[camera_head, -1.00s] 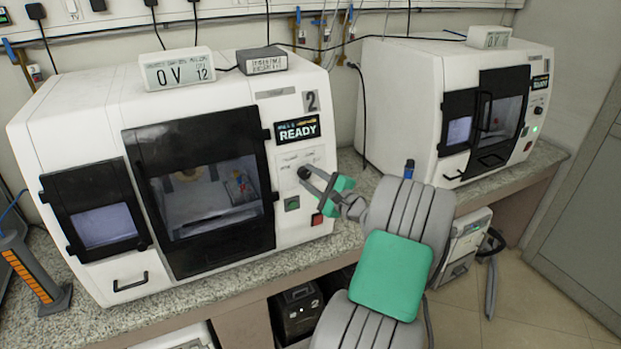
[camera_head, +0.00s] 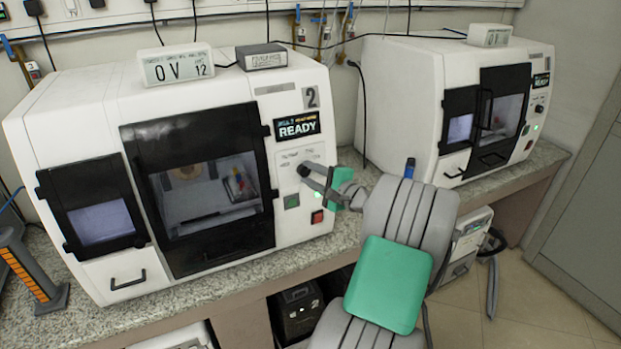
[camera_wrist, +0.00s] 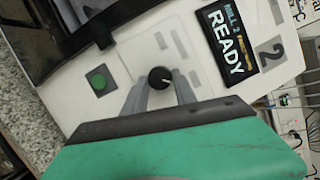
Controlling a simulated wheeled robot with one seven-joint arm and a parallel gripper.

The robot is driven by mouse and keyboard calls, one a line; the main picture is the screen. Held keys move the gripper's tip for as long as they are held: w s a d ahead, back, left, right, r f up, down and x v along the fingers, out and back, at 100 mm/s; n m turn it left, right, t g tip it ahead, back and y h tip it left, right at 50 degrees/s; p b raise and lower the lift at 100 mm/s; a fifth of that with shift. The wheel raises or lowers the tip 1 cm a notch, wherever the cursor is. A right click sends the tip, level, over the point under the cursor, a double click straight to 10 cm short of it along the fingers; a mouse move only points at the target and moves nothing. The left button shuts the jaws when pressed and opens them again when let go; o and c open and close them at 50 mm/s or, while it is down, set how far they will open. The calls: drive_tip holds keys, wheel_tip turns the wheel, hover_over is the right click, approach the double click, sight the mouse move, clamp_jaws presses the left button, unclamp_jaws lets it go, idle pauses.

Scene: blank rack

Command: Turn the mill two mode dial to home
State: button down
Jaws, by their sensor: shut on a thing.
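Mill two is the white machine (camera_head: 90,85) on the left, with a "2" plate and a screen (camera_head: 298,127) reading READY. Its mode dial (camera_wrist: 160,77) is a round black knob with a small pale mark on the panel below that screen. My gripper (camera_wrist: 161,88) is shut on the dial, one grey finger on each side. In the head view my gripper (camera_head: 307,174) reaches the panel from the right and mostly hides the dial. The labels around the dial are too blurred to read.
A green button (camera_head: 292,201) and a red button (camera_head: 318,217) sit just below the dial. A second white mill (camera_head: 405,80) stands to the right on the same stone counter (camera_head: 255,262). Mill two's dark door (camera_head: 222,240) is left of the panel.

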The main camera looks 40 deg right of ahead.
drive_tip(key=n+b, duration=0.1)
drive_tip(key=n, duration=0.1)
drive_tip(key=n+g+b, duration=0.1)
drive_tip(key=n+b, duration=0.1)
drive_tip(key=n, duration=0.1)
drive_tip(key=shift+n+g, duration=0.3)
drive_tip(key=n+b, duration=0.2)
drive_tip(key=n+g+b, duration=0.1)
drive_tip(key=shift+w+a+r+n+h+b, duration=0.1)
drive_tip(key=shift+r+n+h+b, duration=0.05)
drive_tip(key=shift+n+h+b, duration=0.2)
drive_tip(key=n+b, duration=0.2)
drive_tip(key=b, duration=0.1)
drive_tip(key=n+g+h+b, duration=0.1)
drive_tip(key=n+b, duration=0.2)
drive_tip(key=b, duration=0.1)
drive_tip(key=shift+a+g+h, duration=0.2)
drive_tip(key=shift+g+h, duration=0.05)
drive_tip(key=shift+g, duration=0.05)
drive_tip(key=n+b, duration=0.2)
drive_tip(key=b, duration=0.1)
drive_tip(key=shift+w+a+r+h, duration=0.1)
drive_tip(key=shift+h, duration=0.3)
drive_tip(key=shift+r+n+g+h+b, duration=0.2)
drive_tip(key=shift+n+g+h+b, duration=0.1)
drive_tip(key=shift+n+b, duration=0.7)
drive_tip(key=shift+r, duration=0.1)
drive_tip(key=c, duration=1)
unclamp_jaws()
